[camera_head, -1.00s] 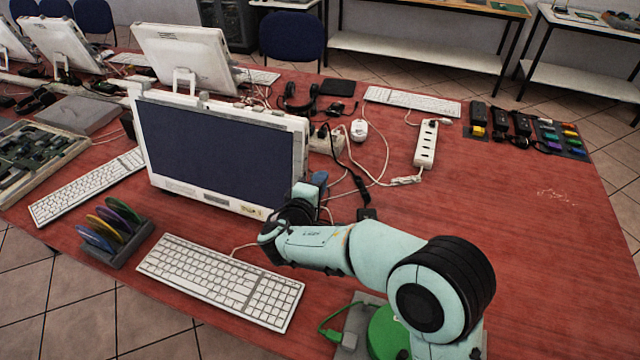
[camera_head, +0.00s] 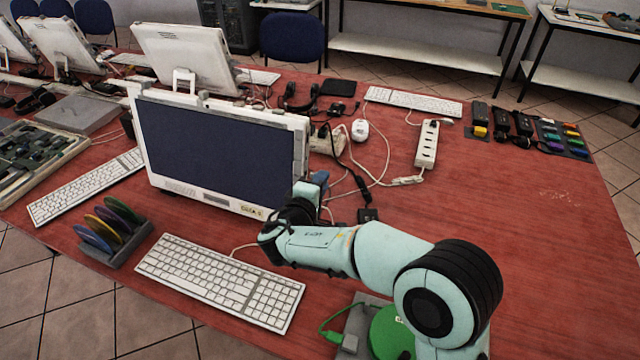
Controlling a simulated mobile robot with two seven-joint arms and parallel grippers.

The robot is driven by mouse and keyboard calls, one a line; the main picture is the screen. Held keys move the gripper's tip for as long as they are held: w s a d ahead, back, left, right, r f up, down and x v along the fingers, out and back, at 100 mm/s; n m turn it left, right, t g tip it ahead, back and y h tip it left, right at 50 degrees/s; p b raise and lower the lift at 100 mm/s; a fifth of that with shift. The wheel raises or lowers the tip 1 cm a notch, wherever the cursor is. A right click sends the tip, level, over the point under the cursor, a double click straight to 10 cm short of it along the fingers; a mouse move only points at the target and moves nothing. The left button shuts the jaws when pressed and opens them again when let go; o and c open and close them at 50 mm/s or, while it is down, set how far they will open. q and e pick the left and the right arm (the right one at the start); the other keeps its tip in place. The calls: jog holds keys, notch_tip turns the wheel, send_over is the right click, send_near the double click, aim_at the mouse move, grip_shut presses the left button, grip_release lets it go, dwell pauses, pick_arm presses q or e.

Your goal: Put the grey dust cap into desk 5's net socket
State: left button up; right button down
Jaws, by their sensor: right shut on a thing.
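My right gripper (camera_head: 318,186) is at the right edge of the nearest white monitor (camera_head: 222,152), low beside its lower corner. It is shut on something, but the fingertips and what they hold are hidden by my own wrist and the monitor. I cannot make out the grey dust cap. The net socket is not visible either. My left gripper is out of view.
A white keyboard (camera_head: 220,282) and a disc rack (camera_head: 118,243) stand in front of the monitor. A green reel (camera_head: 388,338) is under my arm.

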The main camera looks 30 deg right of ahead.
jog(key=shift+w+a, duration=0.75)
jog(key=shift+w, duration=0.15)
dwell(0.5)
jog(key=c, duration=1)
grip_release()
jog(key=v, duration=1.3)
jog(key=shift+s+a, duration=0.1)
jog(key=shift+a, duration=0.1)
